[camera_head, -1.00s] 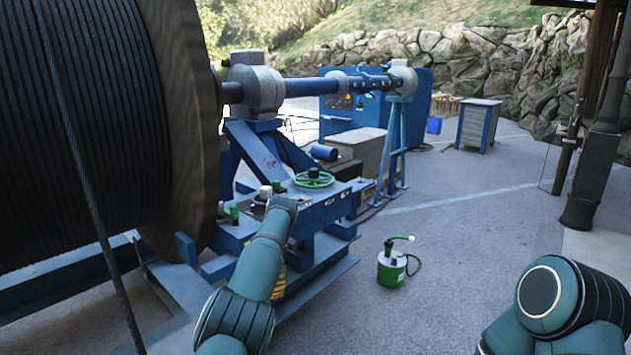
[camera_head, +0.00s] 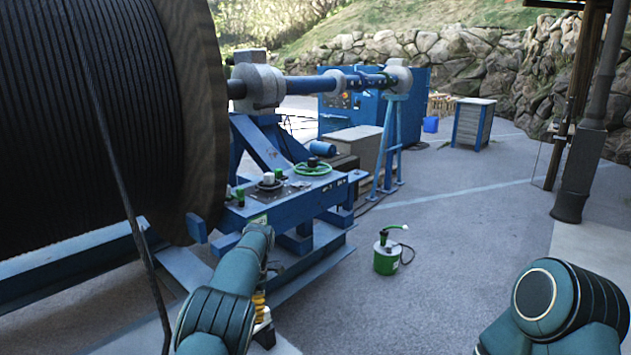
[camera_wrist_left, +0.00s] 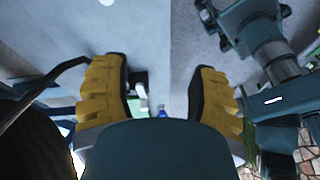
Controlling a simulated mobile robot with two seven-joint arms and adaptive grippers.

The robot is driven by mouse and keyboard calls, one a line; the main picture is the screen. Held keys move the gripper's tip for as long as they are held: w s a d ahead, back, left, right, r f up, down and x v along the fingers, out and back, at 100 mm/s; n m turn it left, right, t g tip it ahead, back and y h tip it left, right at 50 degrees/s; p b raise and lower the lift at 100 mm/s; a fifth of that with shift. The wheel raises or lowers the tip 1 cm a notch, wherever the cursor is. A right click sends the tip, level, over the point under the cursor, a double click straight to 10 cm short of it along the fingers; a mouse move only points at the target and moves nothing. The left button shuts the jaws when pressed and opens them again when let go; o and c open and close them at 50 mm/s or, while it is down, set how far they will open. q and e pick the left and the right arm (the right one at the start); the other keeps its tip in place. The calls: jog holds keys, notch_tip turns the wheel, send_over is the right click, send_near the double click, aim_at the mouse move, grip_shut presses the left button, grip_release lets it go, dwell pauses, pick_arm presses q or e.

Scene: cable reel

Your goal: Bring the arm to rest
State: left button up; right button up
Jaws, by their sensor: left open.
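My left arm (camera_head: 222,300) reaches in from the bottom of the head view, bent at its elbow in front of the blue bench (camera_head: 335,190). In the left wrist view, my left gripper (camera_wrist_left: 160,92) is open, with its yellow-padded fingers wide apart and nothing between them. In the head view the gripper is mostly hidden behind the forearm; only a bit of yellow shows beside it. My right arm (camera_head: 560,305) is at the lower right, and its gripper is out of frame.
A large cable reel (camera_head: 205,110) fills the left side, with a dark cable slanting down. The bench carries a green handwheel (camera_head: 313,167) and small knobs. A green can (camera_head: 387,257) stands on the pavement. Open pavement (camera_head: 450,240) lies between the can and my right arm.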

pick_arm(q)
jog(key=s+a+f+m+h+b, duration=0.1)
jog(key=s+f+m, duration=0.25)
jog(key=f, duration=0.35)
jog(key=s+a+f+m+t+h+b, duration=0.1)
jog(key=s+f+m+b, duration=0.2)
jog(key=f, duration=0.4)
jog(key=s+a+f+m+h, duration=0.1)
jog(key=s+f+m, duration=0.25)
jog(key=f, duration=0.45)
jog(key=s+d+f+m+t+h+b, duration=0.1)
jog(key=s+d+m, duration=0.2)
jog(key=s, duration=0.5)
jog(key=s+d+f+m+t+b, duration=0.1)
jog(key=s+d+m+b, duration=0.1)
jog(key=s+m, duration=0.3)
jog(key=s+d+f+m+t+h+b, duration=0.1)
jog(key=s+d+m, duration=0.4)
jog(key=s, duration=0.6)
jog(key=shift+f+t+h, duration=0.3)
jog(key=shift+f+t, duration=0.2)
jog(key=shift+c, duration=1.2)
jog(key=shift+w+d, duration=0.1)
jog(key=shift+d, duration=0.05)
